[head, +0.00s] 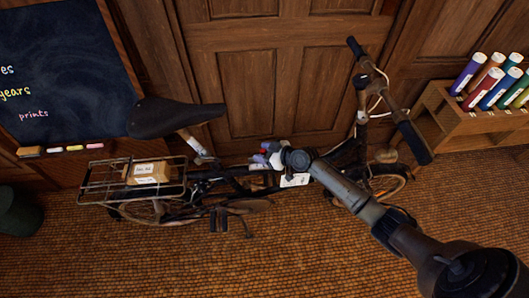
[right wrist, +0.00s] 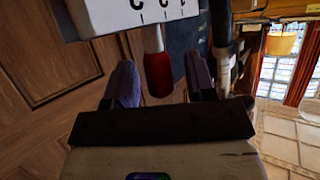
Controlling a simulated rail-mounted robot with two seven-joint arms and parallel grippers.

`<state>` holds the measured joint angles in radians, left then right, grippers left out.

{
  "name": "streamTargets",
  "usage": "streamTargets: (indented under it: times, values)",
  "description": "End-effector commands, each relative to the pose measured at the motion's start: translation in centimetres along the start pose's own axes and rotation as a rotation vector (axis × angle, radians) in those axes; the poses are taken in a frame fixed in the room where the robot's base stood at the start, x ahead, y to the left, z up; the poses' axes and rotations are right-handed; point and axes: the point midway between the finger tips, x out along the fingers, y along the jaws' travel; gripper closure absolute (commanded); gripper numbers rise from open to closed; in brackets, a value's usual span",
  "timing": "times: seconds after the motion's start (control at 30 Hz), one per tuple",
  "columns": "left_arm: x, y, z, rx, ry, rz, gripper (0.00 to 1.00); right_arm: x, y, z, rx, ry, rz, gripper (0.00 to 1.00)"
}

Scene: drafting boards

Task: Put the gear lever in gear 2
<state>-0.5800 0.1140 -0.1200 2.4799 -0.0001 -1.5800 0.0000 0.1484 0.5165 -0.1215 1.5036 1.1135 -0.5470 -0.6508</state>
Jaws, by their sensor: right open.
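The gear lever (right wrist: 157,72) has a red grip on a pale shaft, hanging from a white box (right wrist: 100,18) with black marks in the right wrist view. The marks are cut off, so I cannot tell which gear it stands in. My right gripper (right wrist: 163,80) is open, with its purple fingers on either side of the red grip and gaps showing at both sides. In the head view my right gripper (head: 262,155) is at the middle of the bicycle frame. A white part (head: 295,180) shows just below it; the lever is hidden there. My left gripper is out of view.
A rusty bicycle with a dark saddle (head: 175,117) and handlebar grip (head: 414,142) stands along a wooden door (head: 245,100). Its rear rack (head: 95,182) carries a small box (head: 148,173). A chalkboard (head: 70,100) is left; a marker rack (head: 470,122) is right.

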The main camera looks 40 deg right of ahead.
Motion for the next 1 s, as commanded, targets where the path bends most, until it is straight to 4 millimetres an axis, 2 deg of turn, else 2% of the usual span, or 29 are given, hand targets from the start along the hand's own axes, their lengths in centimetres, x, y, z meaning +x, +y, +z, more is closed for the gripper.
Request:
streamTargets:
  times: [0.13,0.27,0.5,0.7,1.0]
  values:
    - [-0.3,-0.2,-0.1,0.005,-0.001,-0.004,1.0,-0.7,0.1,-0.1,-0.001,-0.001,0.001,0.49]
    - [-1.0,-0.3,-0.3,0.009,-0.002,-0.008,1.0,-2.6,0.1,-0.2,-0.003,-0.002,0.001,0.49]
    - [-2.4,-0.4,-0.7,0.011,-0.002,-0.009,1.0,-7.6,0.1,-0.1,-0.004,-0.004,0.001,0.49]
    - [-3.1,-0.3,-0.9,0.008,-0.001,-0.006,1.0,-11.0,0.0,-0.1,-0.002,-0.003,0.0,0.49]
    - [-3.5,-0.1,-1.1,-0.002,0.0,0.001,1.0,-13.5,0.0,0.0,0.0,0.0,0.001,0.49]
